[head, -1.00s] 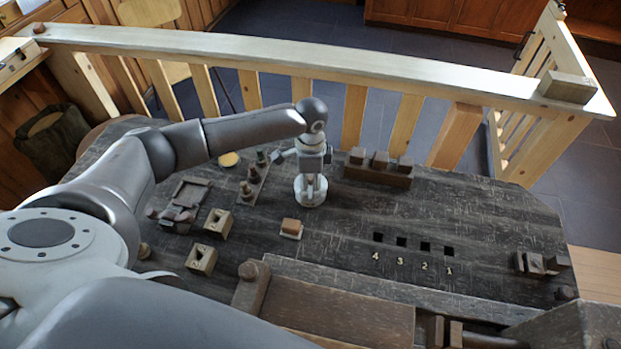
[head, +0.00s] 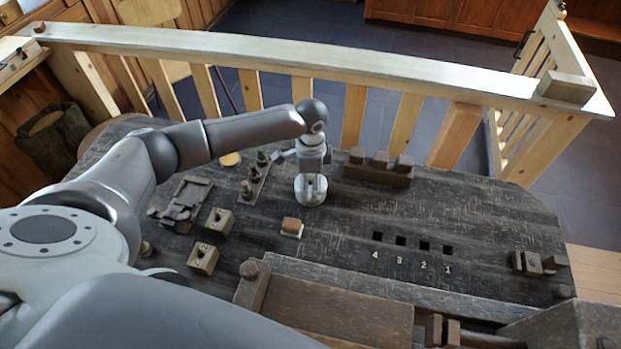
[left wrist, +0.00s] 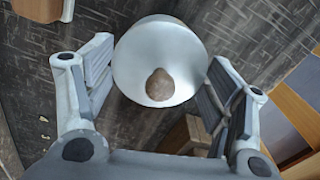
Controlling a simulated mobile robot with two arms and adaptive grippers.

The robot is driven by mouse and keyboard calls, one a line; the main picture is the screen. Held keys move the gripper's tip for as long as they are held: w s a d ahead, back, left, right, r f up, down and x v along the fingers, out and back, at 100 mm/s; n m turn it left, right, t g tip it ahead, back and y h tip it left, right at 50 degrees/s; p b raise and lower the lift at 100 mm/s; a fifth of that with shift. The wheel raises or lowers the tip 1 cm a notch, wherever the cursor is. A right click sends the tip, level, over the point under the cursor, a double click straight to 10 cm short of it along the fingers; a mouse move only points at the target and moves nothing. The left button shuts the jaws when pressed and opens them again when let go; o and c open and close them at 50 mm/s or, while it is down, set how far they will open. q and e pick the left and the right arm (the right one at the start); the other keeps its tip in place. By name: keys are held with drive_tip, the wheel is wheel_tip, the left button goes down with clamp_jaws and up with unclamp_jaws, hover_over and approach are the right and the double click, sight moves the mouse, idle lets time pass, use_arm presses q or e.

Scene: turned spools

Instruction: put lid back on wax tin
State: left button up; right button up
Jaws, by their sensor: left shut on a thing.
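My left gripper (head: 311,190) is over the table, left of the block rack, with its fingers pointing down. In the left wrist view its fingers (left wrist: 155,95) stand on both sides of a white round lid (left wrist: 140,60) with a brown knob in its middle. The gripper is shut on this lid. A small round thing with a yellow top (head: 230,159), seemingly the open wax tin, stands further left, just behind my forearm. My right gripper is not in view.
A rack with several blocks (head: 378,171) is right of the gripper. A narrow board with dark pegs (head: 254,183) and two pale holed blocks (head: 219,221) are left. A brown-topped block (head: 292,227) is in front. The right tabletop with numbered square holes is mostly clear.

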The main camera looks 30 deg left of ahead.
use_arm(q)
drive_tip(key=o, duration=0.9)
drive_tip(key=shift+r+p, duration=3.5)
drive_tip(key=shift+p, duration=0.45)
clamp_jaws()
